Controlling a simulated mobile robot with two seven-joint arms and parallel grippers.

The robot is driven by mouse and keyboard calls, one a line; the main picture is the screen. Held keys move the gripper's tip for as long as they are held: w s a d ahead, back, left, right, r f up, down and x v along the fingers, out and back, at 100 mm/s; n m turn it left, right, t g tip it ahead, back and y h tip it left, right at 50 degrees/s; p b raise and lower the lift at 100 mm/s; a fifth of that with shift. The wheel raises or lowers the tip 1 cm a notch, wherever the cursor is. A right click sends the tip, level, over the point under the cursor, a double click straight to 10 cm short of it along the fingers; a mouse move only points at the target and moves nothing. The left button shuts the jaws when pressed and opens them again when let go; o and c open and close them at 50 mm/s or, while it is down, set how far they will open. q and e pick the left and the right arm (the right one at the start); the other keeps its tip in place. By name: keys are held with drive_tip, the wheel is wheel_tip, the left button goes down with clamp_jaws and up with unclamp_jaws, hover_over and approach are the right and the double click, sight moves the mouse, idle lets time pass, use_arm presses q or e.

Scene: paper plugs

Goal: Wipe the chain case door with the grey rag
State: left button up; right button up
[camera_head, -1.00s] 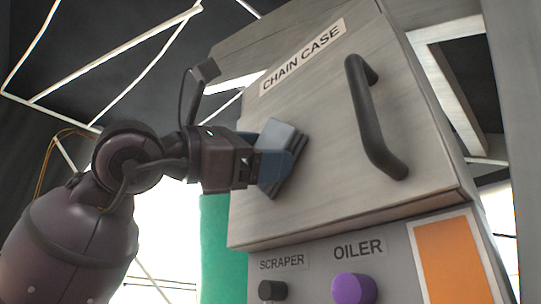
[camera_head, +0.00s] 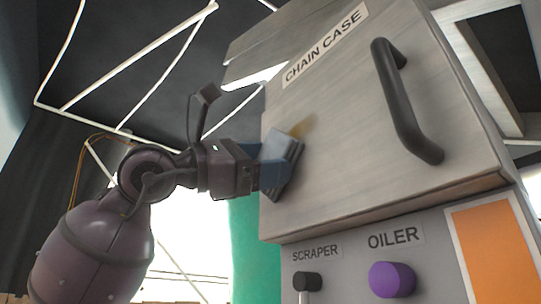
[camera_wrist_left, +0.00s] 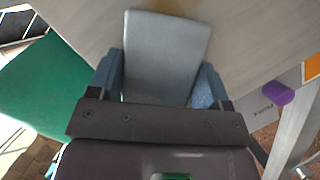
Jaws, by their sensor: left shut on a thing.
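The chain case door (camera_head: 350,140) is a brushed-metal panel with a "CHAIN CASE" label and a black bar handle (camera_head: 407,105). A brownish smear (camera_head: 304,127) shows on its left part, just above the rag. The grey rag (camera_head: 287,165) is a folded pad at the door's left edge; it seems to touch the door. It also shows in the left wrist view (camera_wrist_left: 165,50). My left gripper (camera_head: 268,172) is shut on the rag, with a blue finger on either side of it in the left wrist view (camera_wrist_left: 160,88). My right gripper is out of view.
Below the door are a black scraper knob (camera_head: 307,282), a purple oiler knob (camera_head: 391,279) and an orange panel (camera_head: 495,255). A green surface (camera_head: 252,250) stands behind, left of the case. The handle juts out from the door's right part.

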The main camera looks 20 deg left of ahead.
sight(308, 132)
use_arm(q)
drive_tip(key=shift+r+p, duration=0.95)
drive_tip(key=shift+r, duration=0.4)
drive_tip(key=shift+s+d+f, duration=0.1)
drive_tip(key=shift+s+d, duration=0.35)
drive_tip(key=shift+d, duration=0.2)
drive_tip(key=shift+s+d+b, duration=0.35)
drive_tip(key=shift+s+d, duration=0.7)
drive_tip(key=shift+d, duration=0.3)
drive_tip(key=shift+s+d+b, duration=0.3)
drive_tip(key=shift+s+d, duration=0.8)
drive_tip(key=shift+d, duration=0.25)
drive_tip(key=shift+s+d+b, duration=0.35)
drive_tip(key=shift+s+d, duration=0.7)
drive_tip(key=shift+d, duration=0.3)
drive_tip(key=shift+w+a, duration=1)
drive_tip(key=shift+a, duration=0.25)
drive_tip(key=shift+w+a, duration=0.95)
drive_tip(key=shift+a, duration=0.25)
drive_tip(key=shift+w+a, duration=0.9)
drive_tip(key=shift+a, duration=0.3)
drive_tip(key=shift+w+a, duration=0.85)
drive_tip(key=shift+a, duration=0.3)
